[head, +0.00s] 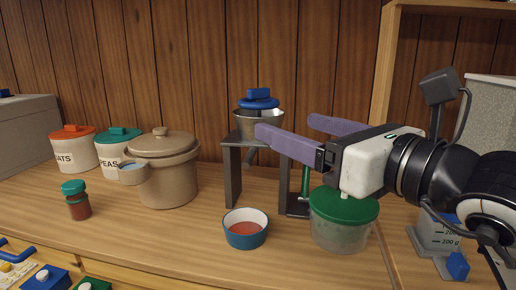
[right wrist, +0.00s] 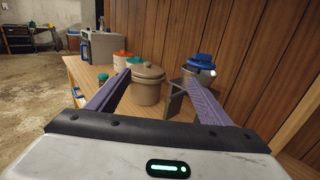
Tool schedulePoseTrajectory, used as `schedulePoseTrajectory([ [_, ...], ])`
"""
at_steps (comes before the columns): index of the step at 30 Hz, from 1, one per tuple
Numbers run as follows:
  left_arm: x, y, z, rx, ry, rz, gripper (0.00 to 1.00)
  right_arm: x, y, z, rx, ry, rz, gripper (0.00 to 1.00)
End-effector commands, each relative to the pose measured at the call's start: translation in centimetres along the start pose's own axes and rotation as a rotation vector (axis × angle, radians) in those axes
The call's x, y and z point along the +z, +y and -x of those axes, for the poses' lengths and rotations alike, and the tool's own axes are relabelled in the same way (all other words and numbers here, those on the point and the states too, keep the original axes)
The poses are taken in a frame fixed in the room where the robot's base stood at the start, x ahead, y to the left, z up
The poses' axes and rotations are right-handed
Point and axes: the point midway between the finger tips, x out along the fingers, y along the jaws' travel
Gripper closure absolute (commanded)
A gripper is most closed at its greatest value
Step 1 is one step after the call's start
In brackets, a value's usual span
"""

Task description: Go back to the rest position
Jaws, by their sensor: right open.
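My right gripper (head: 290,136) comes in from the right and is open. Its two purple fingers point left, above the counter and in front of the metal funnel, with nothing between them. In the right wrist view its fingers (right wrist: 158,97) are spread apart, with the beige pot (right wrist: 146,88) and the funnel stand beyond them. My left gripper is not in view.
On the counter (head: 150,235) are a beige lidded pot (head: 168,180), a funnel (head: 262,124) on a stand (head: 231,175), a blue bowl (head: 246,234), a green-lidded container (head: 341,235), a small jar (head: 77,203) and two canisters (head: 75,152). A wooden wall stands behind.

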Motion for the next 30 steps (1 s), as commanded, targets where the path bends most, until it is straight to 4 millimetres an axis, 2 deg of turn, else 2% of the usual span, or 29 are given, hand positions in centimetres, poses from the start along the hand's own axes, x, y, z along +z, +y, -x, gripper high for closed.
schedulePoseTrajectory([
  [3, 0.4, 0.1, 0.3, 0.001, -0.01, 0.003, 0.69, -2.4, 2.2, -0.6, 0.112, 0.039, -0.091, 0.27],
  [6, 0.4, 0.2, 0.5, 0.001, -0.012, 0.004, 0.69, -3.9, 4.0, -0.7, 0.203, 0.059, -0.173, 0.27],
  [11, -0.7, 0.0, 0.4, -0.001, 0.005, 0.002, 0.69, -5.8, 6.8, -0.5, 0.349, 0.078, -0.339, 0.27],
  [16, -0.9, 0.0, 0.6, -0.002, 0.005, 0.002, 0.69, -7.2, 9.2, 0.4, 0.507, 0.071, -0.607, 0.27],
  [19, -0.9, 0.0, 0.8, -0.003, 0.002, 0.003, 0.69, -7.8, 9.8, 1.1, 0.594, 0.037, -0.858, 0.27],
  [22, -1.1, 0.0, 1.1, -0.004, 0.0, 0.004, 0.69, -8.5, 8.4, 1.8, 0.637, -0.038, -1.2, 0.27],
  [25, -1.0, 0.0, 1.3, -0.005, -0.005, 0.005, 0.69, -10.8, 4.8, 2.1, 0.591, -0.143, -1.571, 0.27],
  [26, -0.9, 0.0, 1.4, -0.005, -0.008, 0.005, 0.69, -12.0, 3.6, 2.2, 0.558, -0.177, -1.68, 0.27],
  [28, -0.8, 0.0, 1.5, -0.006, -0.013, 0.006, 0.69, -15.8, 0.4, 2.6, 0.445, -0.261, -1.937, 0.27],
  [30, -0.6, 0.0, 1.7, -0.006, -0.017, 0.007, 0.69, -20.5, -2.2, 3.4, 0.301, -0.337, -2.16, 0.27],
])
